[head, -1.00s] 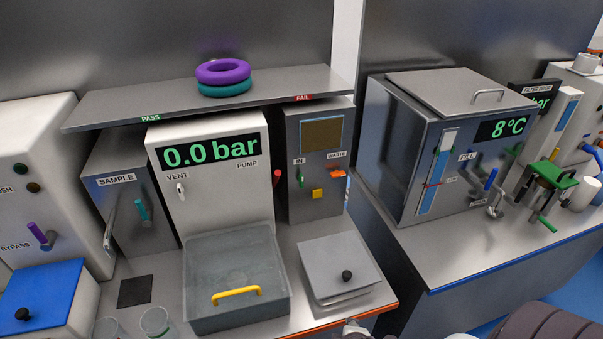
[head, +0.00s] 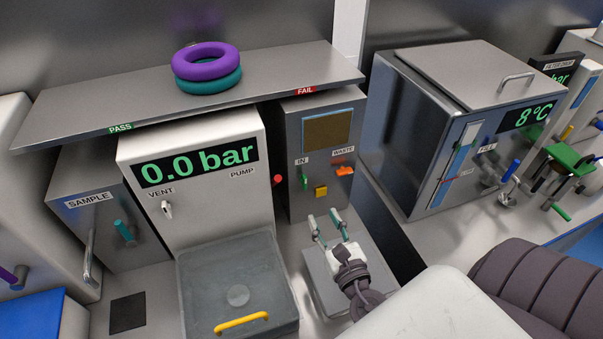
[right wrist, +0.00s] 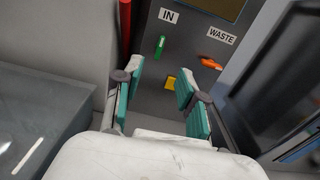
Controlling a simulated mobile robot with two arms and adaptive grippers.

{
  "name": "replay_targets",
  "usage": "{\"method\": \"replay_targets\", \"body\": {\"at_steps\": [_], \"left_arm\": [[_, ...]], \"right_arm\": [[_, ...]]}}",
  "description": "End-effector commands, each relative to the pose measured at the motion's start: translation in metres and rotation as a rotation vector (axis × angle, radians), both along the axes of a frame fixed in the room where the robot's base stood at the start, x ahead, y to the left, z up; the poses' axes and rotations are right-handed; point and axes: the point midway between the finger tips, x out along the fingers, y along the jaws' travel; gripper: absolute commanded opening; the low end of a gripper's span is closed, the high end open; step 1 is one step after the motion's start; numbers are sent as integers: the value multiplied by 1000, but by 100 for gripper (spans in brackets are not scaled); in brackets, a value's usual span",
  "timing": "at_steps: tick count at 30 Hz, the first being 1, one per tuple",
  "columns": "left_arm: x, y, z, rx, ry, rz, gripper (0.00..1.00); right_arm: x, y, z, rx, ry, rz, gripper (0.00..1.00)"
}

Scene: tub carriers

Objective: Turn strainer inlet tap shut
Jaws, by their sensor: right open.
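The tap marked IN, with a green handle (head: 304,180), is on the front of a grey box (head: 312,205) with a brownish window; I take this as the strainer inlet tap. Its handle stands about upright, and it also shows in the right wrist view (right wrist: 160,46). The orange WASTE tap (head: 345,171) beside it lies roughly level. My right gripper (head: 326,226) is open and empty, in front of and below the IN tap, apart from it. In the right wrist view its teal-padded fingers (right wrist: 159,90) stand apart, with the green handle beyond the gap. My left gripper is not in view.
A yellow button (head: 320,190) sits below the two taps. A red knob (head: 278,180) is close left. A steel shelf (head: 120,97) with purple and teal rings overhangs. A clear-lidded tub (head: 230,285) and a grey lid (head: 318,280) are in front.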

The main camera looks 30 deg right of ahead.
Motion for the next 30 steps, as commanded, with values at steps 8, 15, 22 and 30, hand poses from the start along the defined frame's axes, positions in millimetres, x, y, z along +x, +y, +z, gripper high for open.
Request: {"method": "replay_targets", "body": {"at_steps": [8, 15, 22, 30], "left_arm": [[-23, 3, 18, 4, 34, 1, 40], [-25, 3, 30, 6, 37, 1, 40], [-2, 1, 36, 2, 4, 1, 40], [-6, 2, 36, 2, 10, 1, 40]], "right_arm": [[52, -13, 5, 4, -4, -6, 41], [99, -24, 3, 7, -3, -6, 41], [122, -30, 0, 9, 1, -5, 41], [127, -31, -1, 9, 1, -4, 41]]}}
